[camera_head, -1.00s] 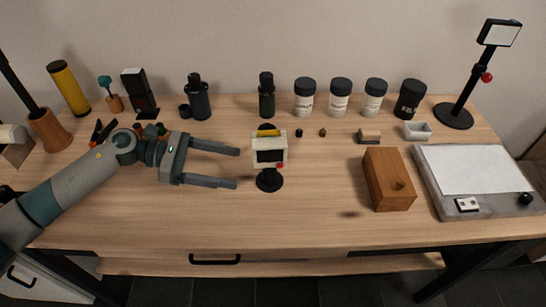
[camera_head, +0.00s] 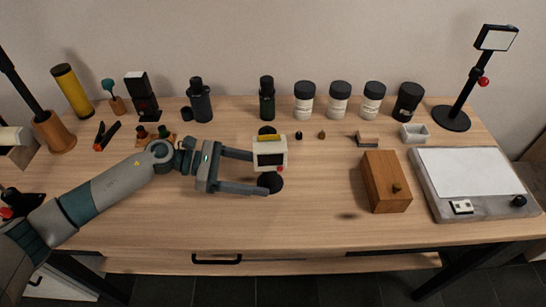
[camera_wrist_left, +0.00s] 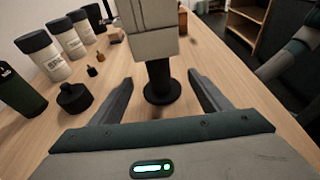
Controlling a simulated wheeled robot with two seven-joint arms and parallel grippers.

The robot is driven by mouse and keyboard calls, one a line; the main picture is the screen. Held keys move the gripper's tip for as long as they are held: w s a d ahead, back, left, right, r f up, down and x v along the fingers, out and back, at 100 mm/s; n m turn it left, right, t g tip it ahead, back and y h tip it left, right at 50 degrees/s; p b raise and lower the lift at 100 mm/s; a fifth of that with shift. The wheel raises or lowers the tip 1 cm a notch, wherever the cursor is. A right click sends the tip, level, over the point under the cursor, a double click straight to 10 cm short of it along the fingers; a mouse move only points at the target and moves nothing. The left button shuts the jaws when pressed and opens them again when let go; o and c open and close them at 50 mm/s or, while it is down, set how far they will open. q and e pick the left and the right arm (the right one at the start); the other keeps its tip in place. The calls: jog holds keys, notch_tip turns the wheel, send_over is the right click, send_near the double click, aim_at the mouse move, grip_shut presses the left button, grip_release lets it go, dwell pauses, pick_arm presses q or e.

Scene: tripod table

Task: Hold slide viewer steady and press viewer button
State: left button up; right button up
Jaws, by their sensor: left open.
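In the left wrist view the open fingers (camera_wrist_left: 160,78) lie to either side of the black stem (camera_wrist_left: 159,80), with the viewer body (camera_wrist_left: 155,35) above. My right gripper is in neither view.
Behind stand a dark bottle (camera_head: 267,98) and several white jars with black lids (camera_head: 339,100). To the right are a wooden block (camera_head: 385,182) and a grey light panel (camera_head: 475,182). The table front (camera_head: 320,225) is clear.

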pick_arm(q)
jog(key=shift+x, duration=1.25)
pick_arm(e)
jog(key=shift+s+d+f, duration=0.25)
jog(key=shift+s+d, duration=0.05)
pick_arm(q)
jog(key=shift+f, duration=0.1)
jog(key=c, duration=1.4)
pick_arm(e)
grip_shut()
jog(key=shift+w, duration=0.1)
